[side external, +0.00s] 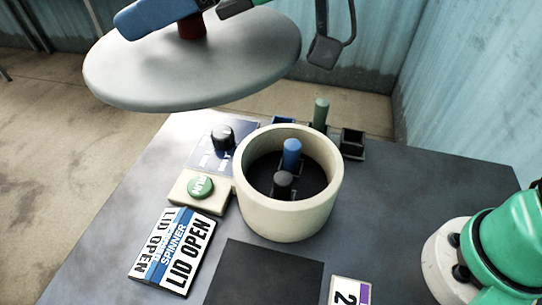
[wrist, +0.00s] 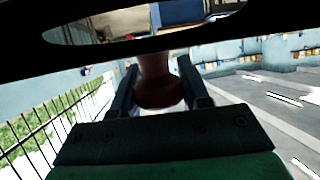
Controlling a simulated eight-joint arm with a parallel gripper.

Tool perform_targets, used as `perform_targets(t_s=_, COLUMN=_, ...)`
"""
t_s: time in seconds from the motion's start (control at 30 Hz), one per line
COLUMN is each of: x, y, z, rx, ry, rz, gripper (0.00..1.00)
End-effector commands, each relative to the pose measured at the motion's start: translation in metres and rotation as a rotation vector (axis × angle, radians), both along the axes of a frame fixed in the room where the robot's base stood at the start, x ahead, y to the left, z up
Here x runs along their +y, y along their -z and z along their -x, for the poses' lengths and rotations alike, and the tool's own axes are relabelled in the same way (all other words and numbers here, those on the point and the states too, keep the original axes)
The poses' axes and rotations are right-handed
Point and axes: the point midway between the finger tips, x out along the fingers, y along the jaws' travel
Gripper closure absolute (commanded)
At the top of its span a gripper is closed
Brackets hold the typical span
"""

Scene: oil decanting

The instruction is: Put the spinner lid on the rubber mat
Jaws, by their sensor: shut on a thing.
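The spinner lid (side external: 190,70) is a wide pale grey disc with a dark red knob (side external: 191,27), held in the air above the table's far left side. My gripper (side external: 193,18) is shut on this knob, partly cut off by the top edge. In the wrist view the knob (wrist: 158,85) sits between my gripper's two fingers (wrist: 160,88), and the lid is a dark shape across the top. The rubber mat (side external: 265,278) is a flat black square at the table's front, partly cut off by the lower edge. Its visible part is bare.
The cream spinner bowl (side external: 288,210) stands open behind the mat, with a blue-topped tube (side external: 291,152) and a dark-topped one (side external: 283,181) inside. A green button (side external: 201,187), a black knob (side external: 222,136) and a "LID OPEN" sign (side external: 173,250) are left. A green-topped tube (side external: 320,112) stands behind.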

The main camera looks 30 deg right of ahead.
Motion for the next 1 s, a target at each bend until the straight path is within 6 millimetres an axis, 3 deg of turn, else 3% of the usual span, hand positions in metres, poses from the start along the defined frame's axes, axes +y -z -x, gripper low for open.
perform_targets(t_s=0.03, x=0.014, y=-0.009, z=0.015, rx=-0.002, ry=-0.065, rz=-0.004, gripper=1.00)
perform_targets(t_s=0.13, x=0.031, y=-0.022, z=0.038, rx=-0.006, ry=-0.154, rz=-0.008, gripper=1.00)
perform_targets(t_s=0.33, x=0.044, y=-0.027, z=0.058, rx=-0.010, ry=-0.230, rz=-0.014, gripper=1.00)
perform_targets(t_s=1.0, x=0.044, y=0.107, z=0.058, rx=-0.010, ry=-0.229, rz=-0.015, gripper=1.00)
